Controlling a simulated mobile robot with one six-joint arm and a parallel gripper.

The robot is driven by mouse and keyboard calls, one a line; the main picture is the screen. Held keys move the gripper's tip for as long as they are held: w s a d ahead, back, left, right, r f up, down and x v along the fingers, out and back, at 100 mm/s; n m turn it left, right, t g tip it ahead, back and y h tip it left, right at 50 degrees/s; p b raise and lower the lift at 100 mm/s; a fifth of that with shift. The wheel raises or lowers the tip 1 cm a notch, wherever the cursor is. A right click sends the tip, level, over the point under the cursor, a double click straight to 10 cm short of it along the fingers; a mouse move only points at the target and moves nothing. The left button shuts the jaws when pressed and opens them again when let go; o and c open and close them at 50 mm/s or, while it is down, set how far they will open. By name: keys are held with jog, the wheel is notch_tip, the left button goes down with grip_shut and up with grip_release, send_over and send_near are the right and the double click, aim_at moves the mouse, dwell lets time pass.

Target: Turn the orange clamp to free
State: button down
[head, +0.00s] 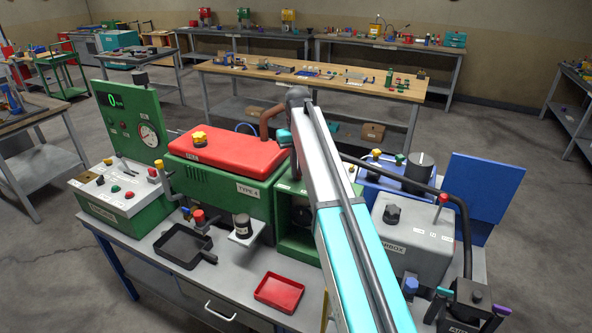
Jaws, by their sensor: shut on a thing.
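I cannot clearly pick out an orange clamp. A small yellow-orange knob (159,164) stands by the left end of the green machine (222,195), and a yellow star knob (199,137) sits on its red cover (228,154); I cannot tell if either belongs to the clamp. My white and teal arm (341,225) rises from the bottom and bends down at a dark joint, beyond the green box (297,243) front. My gripper is hidden behind this arm, so its jaws and whatever is between them do not show.
On the bench are a green control box (122,190), a gauge panel (130,122), a black tray (183,246), a red tray (279,292) and a grey gearbox (409,240). A black hose (415,185) arches at right. A wooden workbench (310,82) stands behind.

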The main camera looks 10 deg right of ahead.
jog(key=shift+w+r+n, duration=0.15)
jog(key=shift+n, duration=0.45)
jog(key=c, duration=1.8)
grip_release()
jog(key=shift+c, duration=0.2)
jog(key=shift+r+p, duration=1.9)
jog(key=shift+r, duration=1.8)
